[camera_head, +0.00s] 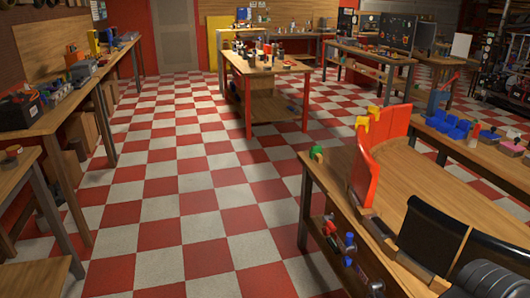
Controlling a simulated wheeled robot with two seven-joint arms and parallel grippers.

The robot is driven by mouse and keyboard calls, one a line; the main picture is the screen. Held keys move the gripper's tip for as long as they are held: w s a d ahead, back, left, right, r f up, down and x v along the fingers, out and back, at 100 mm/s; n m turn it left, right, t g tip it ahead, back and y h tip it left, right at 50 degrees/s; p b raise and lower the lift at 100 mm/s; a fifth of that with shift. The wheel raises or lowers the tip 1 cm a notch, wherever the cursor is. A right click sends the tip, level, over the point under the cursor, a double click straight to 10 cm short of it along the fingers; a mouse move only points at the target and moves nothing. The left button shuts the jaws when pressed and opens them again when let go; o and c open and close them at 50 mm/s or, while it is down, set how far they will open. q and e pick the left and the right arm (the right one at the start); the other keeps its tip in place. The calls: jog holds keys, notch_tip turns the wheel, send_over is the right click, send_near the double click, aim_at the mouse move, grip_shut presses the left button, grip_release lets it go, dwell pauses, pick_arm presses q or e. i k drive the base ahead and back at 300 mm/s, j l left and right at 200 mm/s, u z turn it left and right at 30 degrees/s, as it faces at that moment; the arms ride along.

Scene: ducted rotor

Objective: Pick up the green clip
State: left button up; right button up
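A small green object (316,153) sits at the far left corner of the wooden table on the right. It is the clearest green thing in view, but it is too small to tell for sure that it is the green clip. A tall orange-red curved part (362,175) with yellow tops stands upright just to its right. I cannot make out either of my grippers in this view.
The right table (440,185) carries black parts (432,235) at its near end, with small items on a shelf below. Blue bins (448,128) stand behind it. A workbench (262,68) stands mid-room, and benches line the left wall. The checkered floor (190,205) between is clear.

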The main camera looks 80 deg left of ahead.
aim_at(317, 149)
jog(key=u, duration=2.5)
jog(key=i+z, duration=0.1)
jog(key=z, duration=0.3)
jog(key=j+z, duration=0.15)
jog(key=z, duration=0.25)
jog(key=i+j+z, duration=0.1)
jog(key=z, duration=0.3)
jog(key=i+j+z, duration=0.2)
jog(key=j+z, duration=0.25)
jog(key=j, duration=0.65)
jog(key=j+z, duration=0.45)
jog(key=j, duration=2.85)
jog(key=i, duration=0.25)
jog(key=z, duration=0.05)
